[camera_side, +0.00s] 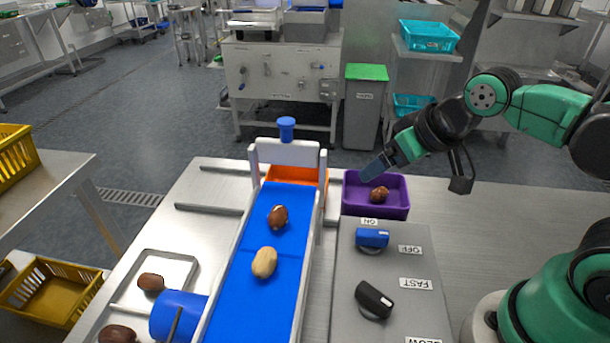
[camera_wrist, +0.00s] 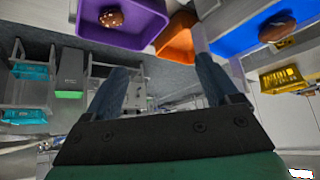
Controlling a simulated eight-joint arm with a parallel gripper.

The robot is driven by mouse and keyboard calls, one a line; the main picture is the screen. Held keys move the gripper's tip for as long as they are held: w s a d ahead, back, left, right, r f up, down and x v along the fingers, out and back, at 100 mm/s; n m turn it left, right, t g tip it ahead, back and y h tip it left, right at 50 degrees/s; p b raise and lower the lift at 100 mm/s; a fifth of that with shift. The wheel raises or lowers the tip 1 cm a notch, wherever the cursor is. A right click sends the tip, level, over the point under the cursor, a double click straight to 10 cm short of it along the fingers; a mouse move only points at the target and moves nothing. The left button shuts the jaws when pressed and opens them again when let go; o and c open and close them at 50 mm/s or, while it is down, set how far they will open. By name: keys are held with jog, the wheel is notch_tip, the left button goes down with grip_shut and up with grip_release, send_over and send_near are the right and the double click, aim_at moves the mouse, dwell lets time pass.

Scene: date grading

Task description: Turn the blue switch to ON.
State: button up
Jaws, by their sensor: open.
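The blue switch (camera_side: 372,238) is a knob on the grey control panel (camera_side: 345,285). An ON label (camera_side: 371,222) lies behind it and an OFF label (camera_side: 410,250) to its right. Its bar lies roughly left to right in the side view; I cannot tell surely which label it points at. My gripper (camera_side: 371,172) is above the purple bin (camera_side: 404,212), behind the switch and apart from it. In the wrist view my gripper (camera_wrist: 160,85) has its two fingers wide apart with nothing between them. The switch does not show in the wrist view.
A black knob (camera_side: 374,300) sits nearer on the panel, by a FAST label (camera_side: 416,284). The blue belt (camera_side: 240,300) left of the panel carries a brown date (camera_side: 278,217) and a pale one (camera_side: 264,262). A white gate (camera_side: 287,153) spans its far end, before an orange bin (camera_side: 325,183).

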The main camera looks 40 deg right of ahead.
aim_at(374, 232)
jog(key=shift+o, duration=0.4)
jog(key=a+m+g, duration=0.1)
jog(key=m, duration=0.1)
jog(key=s+a+f+m+g, duration=0.1)
jog(key=m+g, duration=0.1)
jog(key=s+a+m+g, duration=0.1)
jog(key=a+m+g, duration=0.1)
jog(key=shift+f, duration=0.4)
jog(key=m+g, duration=0.1)
jog(key=m, duration=0.1)
jog(key=shift+s+a+f+m+g, duration=0.2)
jog(key=shift+s+a+m+g, duration=0.1)
jog(key=shift+s+a+g, duration=0.1)
jog(key=shift+f, duration=0.45)
jog(key=shift+s+f, duration=0.1)
jog(key=shift+f, duration=2.25)
jog(key=c, duration=1.3)
